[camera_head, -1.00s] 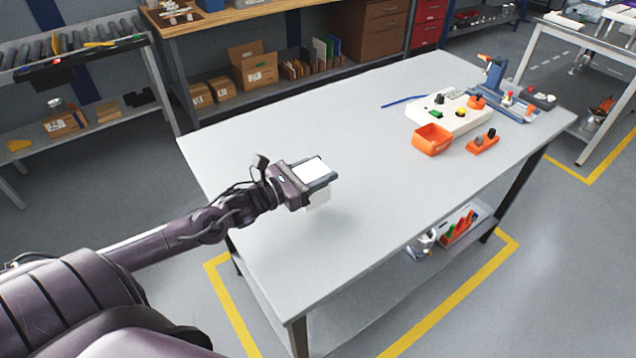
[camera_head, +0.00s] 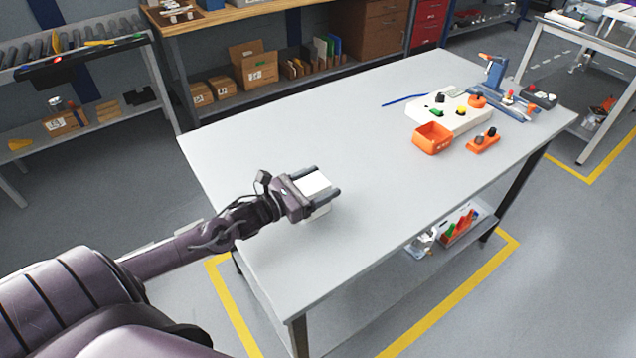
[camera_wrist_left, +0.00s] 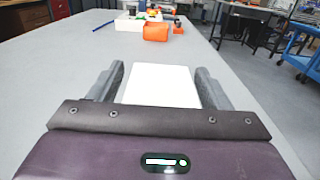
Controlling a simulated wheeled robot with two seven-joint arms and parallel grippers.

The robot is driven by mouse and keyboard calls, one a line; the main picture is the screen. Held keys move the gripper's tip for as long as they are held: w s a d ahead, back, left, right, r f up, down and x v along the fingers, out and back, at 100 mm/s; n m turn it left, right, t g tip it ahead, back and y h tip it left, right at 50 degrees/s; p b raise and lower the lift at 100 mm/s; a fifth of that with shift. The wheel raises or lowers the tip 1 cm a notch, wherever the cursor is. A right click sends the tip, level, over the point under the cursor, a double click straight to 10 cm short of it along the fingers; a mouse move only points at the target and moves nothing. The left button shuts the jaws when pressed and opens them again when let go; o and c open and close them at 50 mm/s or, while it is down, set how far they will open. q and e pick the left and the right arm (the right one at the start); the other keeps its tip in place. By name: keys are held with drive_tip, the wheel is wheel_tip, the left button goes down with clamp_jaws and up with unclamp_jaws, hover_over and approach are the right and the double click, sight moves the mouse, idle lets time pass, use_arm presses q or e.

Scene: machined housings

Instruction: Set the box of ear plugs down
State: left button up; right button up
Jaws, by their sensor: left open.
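The box of ear plugs (camera_head: 313,184) is a white box on the near left part of the grey table (camera_head: 270,130). It appears to rest on the tabletop. My left gripper (camera_head: 322,188) is around the box, with one finger on each side. In the left wrist view the white box (camera_wrist_left: 161,86) lies between the fingers of the left gripper (camera_wrist_left: 160,84), with a narrow gap visible on each side. The jaws are open. The box's lower part is partly hidden by the gripper in the head view. My right gripper is not in view.
An orange bin (camera_head: 432,139), a white panel with coloured knobs (camera_head: 449,110), a small orange holder (camera_head: 483,141) and a blue fixture (camera_head: 495,72) stand at the table's far right. The table's middle is clear.

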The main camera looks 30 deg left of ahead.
use_arm(q)
drive_tip(key=shift+r, duration=0.1)
drive_tip(key=shift+s, duration=0.1)
drive_tip(key=shift+s+a, duration=0.2)
drive_tip(key=shift+s, duration=0.15)
drive_tip(key=v, duration=1.1)
